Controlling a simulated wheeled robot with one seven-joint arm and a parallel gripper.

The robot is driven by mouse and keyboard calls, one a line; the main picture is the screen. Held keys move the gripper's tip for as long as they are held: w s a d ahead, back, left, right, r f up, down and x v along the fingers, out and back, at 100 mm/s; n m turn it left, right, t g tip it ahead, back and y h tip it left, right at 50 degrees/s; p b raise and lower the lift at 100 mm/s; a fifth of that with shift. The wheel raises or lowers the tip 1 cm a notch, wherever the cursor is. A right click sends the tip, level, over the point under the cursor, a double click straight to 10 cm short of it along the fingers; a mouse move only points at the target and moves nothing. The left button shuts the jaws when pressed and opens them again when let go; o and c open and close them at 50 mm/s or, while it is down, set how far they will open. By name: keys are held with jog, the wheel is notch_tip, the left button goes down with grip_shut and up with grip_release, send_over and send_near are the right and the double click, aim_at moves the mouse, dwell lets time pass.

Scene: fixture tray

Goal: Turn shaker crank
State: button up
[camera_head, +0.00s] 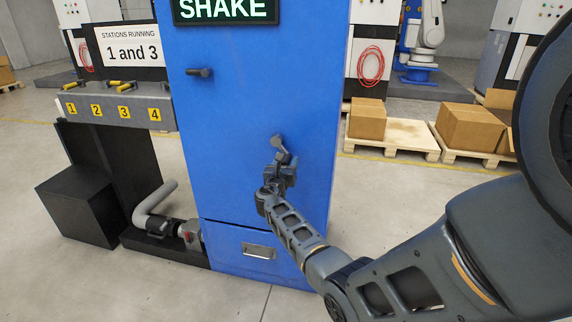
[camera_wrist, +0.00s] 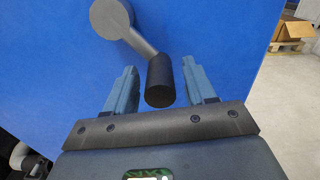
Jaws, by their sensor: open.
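The shaker crank is on the front of the blue cabinet (camera_head: 255,120); its grey round hub (camera_wrist: 110,17) and slanted arm (camera_wrist: 140,43) show in the wrist view. The crank's black handle (camera_wrist: 160,80) points toward the wrist camera. In the head view the crank (camera_head: 279,143) is just above my gripper (camera_head: 279,172), which partly hides it. My gripper is open, with one finger (camera_wrist: 123,92) left of the handle and the other (camera_wrist: 198,82) right of it. Gaps show on both sides of the handle.
A SHAKE sign (camera_head: 224,9) tops the cabinet. A black peg (camera_head: 200,72) sticks out at upper left, and a drawer handle (camera_head: 258,251) is below. At left are a numbered lever panel (camera_head: 115,106), a sign reading "STATIONS RUNNING 1 and 3" (camera_head: 131,46) and a grey pipe (camera_head: 152,203).

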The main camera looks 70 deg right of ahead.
jog(key=shift+c, duration=0.2)
grip_shut()
dwell(0.4)
